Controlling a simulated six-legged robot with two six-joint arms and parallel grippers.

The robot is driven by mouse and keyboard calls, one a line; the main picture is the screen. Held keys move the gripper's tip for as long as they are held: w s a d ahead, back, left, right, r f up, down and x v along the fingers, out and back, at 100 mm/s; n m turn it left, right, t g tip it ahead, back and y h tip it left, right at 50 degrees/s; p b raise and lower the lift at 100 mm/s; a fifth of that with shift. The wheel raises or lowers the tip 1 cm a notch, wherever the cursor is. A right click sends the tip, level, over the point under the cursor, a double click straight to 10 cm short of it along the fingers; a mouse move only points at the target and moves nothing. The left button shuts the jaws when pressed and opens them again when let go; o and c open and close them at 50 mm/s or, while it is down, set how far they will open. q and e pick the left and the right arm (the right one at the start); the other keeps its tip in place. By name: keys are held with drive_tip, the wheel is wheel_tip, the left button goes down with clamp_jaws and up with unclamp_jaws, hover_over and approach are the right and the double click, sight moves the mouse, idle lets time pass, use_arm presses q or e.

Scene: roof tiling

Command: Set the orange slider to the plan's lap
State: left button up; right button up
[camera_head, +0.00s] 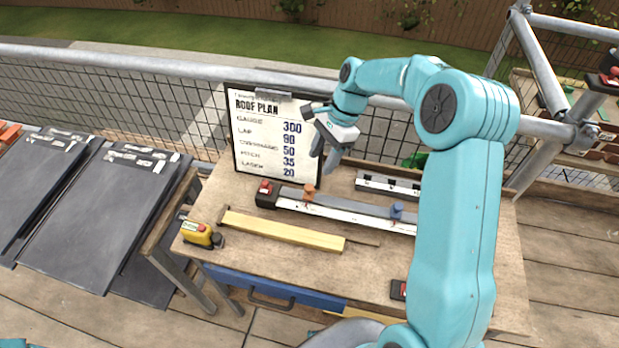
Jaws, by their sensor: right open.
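The orange slider (309,192) sits near the left end of a long dark and white gauge bar (345,212) on the wooden bench. A blue slider (397,210) sits further right on the same bar. The bar's scale marks are too small to read. The roof plan (273,135) stands at the bench's back left; its list appears to give 300 for gauge and 90 for lap. My right gripper (323,161) is open and empty, fingers pointing down in front of the plan's right edge, above the orange slider and apart from it. My left gripper is out of view.
A yellow strip of wood (285,231) lies in front of the bar. A yellow tape measure (198,234) is at the bench's left edge. A grey slotted rail (388,185) lies behind the bar. Dark slates (95,215) lean at the left. A mesh railing runs behind.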

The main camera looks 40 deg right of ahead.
sight(310, 187)
drive_tip(key=x, duration=0.7)
drive_tip(key=shift+a+f+p, duration=0.15)
drive_tip(key=shift+f+p, duration=0.15)
drive_tip(key=shift+p, duration=0.05)
drive_tip(key=shift+w+a+f, duration=0.1)
drive_tip(key=shift+f, duration=0.35)
drive_tip(key=shift+r, duration=0.1)
